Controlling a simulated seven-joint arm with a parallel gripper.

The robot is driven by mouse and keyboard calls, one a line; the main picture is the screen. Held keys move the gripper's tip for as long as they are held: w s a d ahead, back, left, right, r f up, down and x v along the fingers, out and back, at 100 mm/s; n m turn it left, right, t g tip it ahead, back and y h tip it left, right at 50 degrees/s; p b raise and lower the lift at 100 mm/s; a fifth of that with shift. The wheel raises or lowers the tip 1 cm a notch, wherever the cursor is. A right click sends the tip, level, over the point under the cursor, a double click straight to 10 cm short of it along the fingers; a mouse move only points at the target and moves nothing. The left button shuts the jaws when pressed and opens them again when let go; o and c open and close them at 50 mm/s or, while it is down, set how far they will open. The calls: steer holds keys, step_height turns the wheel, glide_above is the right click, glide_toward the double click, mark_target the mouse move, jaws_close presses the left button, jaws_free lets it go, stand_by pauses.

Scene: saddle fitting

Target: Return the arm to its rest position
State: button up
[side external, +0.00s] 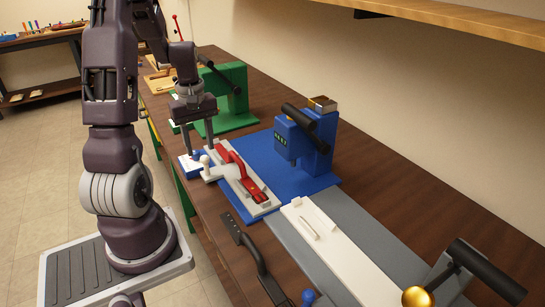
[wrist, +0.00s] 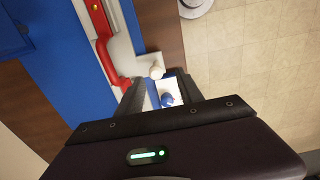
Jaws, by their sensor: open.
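My gripper (side external: 199,153) is open, pointing down, just over the near end of a white fixture plate (side external: 265,207) carrying a red clamp part (side external: 243,172). It also shows in the wrist view (wrist: 160,90), with its fingers apart. No contact with either knob is clear.
A blue press (side external: 318,150) with a black handle stands on a blue mat (side external: 280,165) to the right. A green press (side external: 232,100) stands behind my gripper. A black-handled lever (side external: 250,255) and a long white bar (side external: 335,255) are nearer. A wooden shelf (side external: 450,15) overhangs at upper right.

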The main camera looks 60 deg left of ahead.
steer(key=w+d+r+m+t+y, duration=0.15)
steer(key=w+d+r+m, duration=0.25)
steer(key=d+r+m, duration=0.55)
steer(key=s+d+r+m+t, duration=0.1)
steer(key=s+d+r+m, duration=0.1)
steer(key=d, duration=0.4)
steer(key=s+d+r+m+t+h, duration=0.1)
steer(key=s+d+r+m, duration=0.1)
steer(key=d, duration=0.5)
steer(key=s+d+r+m+t, duration=0.2)
steer(key=s+d+m, duration=0.2)
steer(key=d, duration=0.3)
steer(key=shift+s+r, duration=0.3)
steer(key=shift+s, duration=0.4)
steer(key=shift+m+h, duration=0.25)
